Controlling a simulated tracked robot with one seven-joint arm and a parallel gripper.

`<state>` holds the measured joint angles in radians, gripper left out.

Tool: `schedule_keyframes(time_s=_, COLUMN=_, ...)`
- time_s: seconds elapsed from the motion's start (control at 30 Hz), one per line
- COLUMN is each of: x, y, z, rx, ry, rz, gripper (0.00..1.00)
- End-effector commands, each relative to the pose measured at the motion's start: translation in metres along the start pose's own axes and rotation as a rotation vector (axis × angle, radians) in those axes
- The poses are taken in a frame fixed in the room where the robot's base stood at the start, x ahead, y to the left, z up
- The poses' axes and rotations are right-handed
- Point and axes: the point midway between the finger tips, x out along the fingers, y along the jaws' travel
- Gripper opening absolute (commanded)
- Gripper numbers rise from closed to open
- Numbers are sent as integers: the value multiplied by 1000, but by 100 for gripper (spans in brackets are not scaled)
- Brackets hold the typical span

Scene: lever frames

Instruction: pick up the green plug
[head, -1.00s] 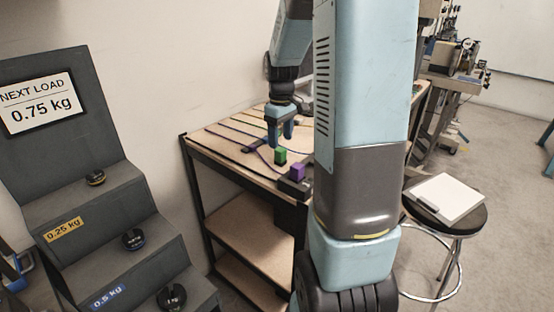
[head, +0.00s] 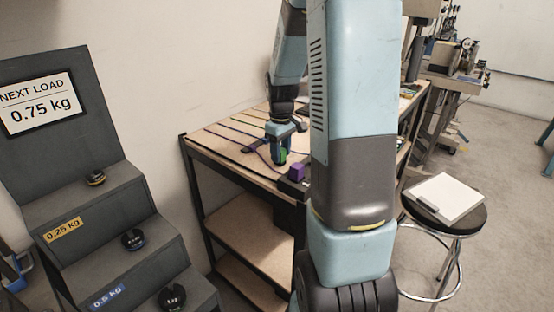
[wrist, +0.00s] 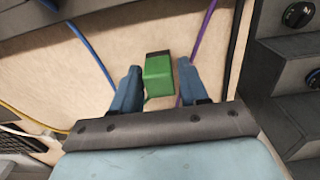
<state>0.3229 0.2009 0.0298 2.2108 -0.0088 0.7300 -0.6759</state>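The green plug (wrist: 158,76) stands on the wooden table, between and slightly ahead of my gripper's two blue fingers in the wrist view. My gripper (wrist: 158,88) is open, with a gap showing on the plug's right side and the left finger close to its left side. In the head view the gripper (head: 280,156) is low over the table, and its fingers partly hide the green plug (head: 283,155). I cannot tell whether either finger touches the plug.
A purple block (head: 297,172) stands close by, near the table's front edge. Blue, purple and yellow cables cross the tabletop (head: 215,137). A stepped stand (head: 110,225) with several dark weights is at left. A round stool (head: 440,212) stands at right.

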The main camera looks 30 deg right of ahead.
Motion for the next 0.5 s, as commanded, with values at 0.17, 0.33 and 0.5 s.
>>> schedule_keyframes(time_s=0.17, x=0, y=0, z=0, rx=0, ry=0, rz=0, gripper=26)
schedule_keyframes(time_s=0.33, x=0, y=0, z=0, rx=-1, ry=0, rz=0, gripper=10)
schedule_keyframes(time_s=0.5, x=0, y=0, z=0, rx=-1, ry=0, rz=0, gripper=6)
